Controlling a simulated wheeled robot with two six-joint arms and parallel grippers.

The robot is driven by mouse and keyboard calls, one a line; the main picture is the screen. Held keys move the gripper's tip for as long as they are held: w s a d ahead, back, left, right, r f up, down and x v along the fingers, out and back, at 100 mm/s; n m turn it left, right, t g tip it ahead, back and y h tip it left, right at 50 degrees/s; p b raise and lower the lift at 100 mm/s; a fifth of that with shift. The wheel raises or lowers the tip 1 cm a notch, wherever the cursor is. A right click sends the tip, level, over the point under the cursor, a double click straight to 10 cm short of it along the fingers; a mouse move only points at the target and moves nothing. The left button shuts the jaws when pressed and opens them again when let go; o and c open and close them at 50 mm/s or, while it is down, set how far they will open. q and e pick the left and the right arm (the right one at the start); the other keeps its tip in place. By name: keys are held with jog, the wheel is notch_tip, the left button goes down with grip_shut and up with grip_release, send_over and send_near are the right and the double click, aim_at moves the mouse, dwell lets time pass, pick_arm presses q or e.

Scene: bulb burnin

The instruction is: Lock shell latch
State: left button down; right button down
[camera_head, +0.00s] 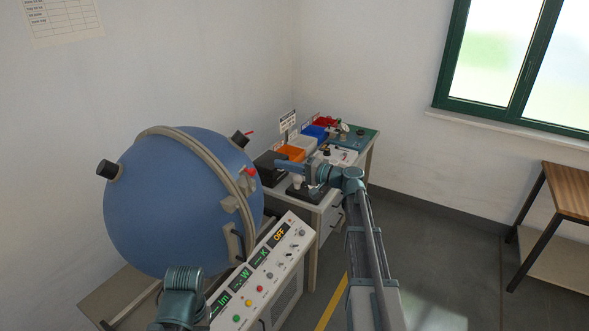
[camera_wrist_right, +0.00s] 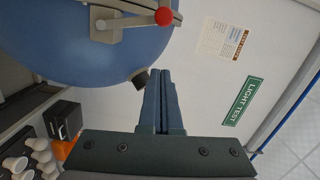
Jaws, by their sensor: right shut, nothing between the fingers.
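The blue sphere shell (camera_head: 165,215) stands at the left, with a beige band over its seam. Its latch is a grey lever with a red knob (camera_head: 249,171) on the sphere's right side. In the right wrist view the red knob (camera_wrist_right: 165,16) shows at the top, the lever (camera_wrist_right: 128,22) lying roughly level beside the seam flange. My right gripper (camera_head: 281,164) is shut and empty, just right of the knob in the head view and apart from it. Its closed fingers (camera_wrist_right: 161,98) point toward the sphere. My left arm shows at the bottom; its fingers are out of sight.
A control panel (camera_head: 262,270) with displays, one reading OFF, stands before the sphere. Behind my right arm is a bench (camera_head: 331,201) with an orange bin (camera_head: 291,153) and other bins. A wooden table (camera_head: 565,192) stands far right. Floor between is clear.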

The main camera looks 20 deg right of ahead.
aim_at(255, 172)
jog(key=shift+w+a+f, duration=0.1)
jog(key=shift+a+f, duration=0.05)
jog(key=shift+a, duration=1.3)
jog(key=shift+w+a+f, duration=0.1)
jog(key=shift+a, duration=1.3)
jog(key=shift+s, duration=0.1)
jog(key=shift+s+a+n, duration=0.15)
jog(key=shift+a+n, duration=0.1)
jog(key=shift+n, duration=0.15)
jog(key=shift+s+a, duration=0.1)
jog(key=shift+s+a+f+n, duration=0.15)
jog(key=shift+s+a+n, duration=0.25)
jog(key=shift+n, duration=0.3)
jog(key=s+a+f+n+h+b, duration=0.1)
jog(key=s+a+f+n+b, duration=0.3)
jog(key=n, duration=0.7)
notch_tip(255, 172, down, 3)
jog(key=shift+s+a+f+h+b, duration=0.15)
jog(key=shift+s+a+h+b, duration=0.2)
jog(key=shift+a+b, duration=0.75)
